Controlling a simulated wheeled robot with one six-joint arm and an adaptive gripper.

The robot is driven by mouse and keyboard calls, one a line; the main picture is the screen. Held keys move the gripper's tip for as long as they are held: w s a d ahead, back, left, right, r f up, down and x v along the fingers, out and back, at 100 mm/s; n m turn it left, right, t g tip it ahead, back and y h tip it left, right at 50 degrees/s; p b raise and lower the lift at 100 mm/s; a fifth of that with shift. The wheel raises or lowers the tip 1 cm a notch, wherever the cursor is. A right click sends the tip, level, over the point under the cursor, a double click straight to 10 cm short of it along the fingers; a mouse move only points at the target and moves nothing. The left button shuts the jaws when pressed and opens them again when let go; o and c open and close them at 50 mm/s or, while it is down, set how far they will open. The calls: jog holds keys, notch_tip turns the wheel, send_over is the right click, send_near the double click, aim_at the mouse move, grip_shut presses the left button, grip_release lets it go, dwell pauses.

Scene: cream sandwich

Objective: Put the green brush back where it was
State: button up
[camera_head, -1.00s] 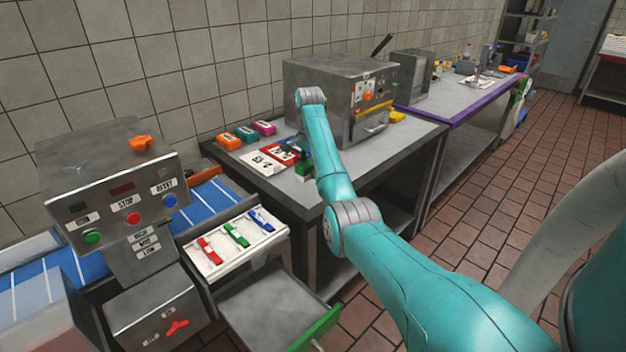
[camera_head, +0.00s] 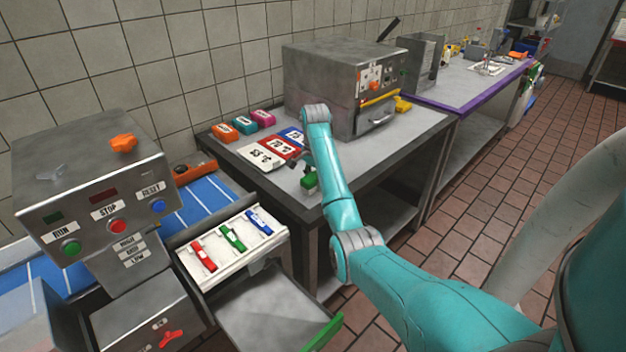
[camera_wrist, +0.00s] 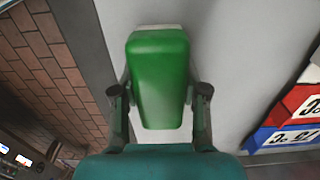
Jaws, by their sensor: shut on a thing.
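A green block-shaped thing, which I take for the green brush (camera_wrist: 158,80), is between the two fingers of my gripper (camera_wrist: 160,95) in the wrist view. A pale strip shows along its far end; bristles are not visible. In the head view the green brush (camera_head: 309,181) shows below my wrist, near the front edge of the grey table (camera_head: 400,148). My gripper (camera_head: 309,168) is shut on it, partly hidden by my arm. Whether the brush touches the tabletop or hangs just above it, I cannot tell.
White, red and blue number cards (camera_head: 262,154) lie left of the brush. Behind them are orange, teal and pink blocks (camera_head: 244,125) and a metal oven (camera_head: 325,85). A white tray (camera_head: 208,279) with red, green and blue tools is at the front left, beside a control box (camera_head: 85,190).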

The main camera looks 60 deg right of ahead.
jog(key=shift+f, duration=0.45)
jog(key=o, duration=1.1)
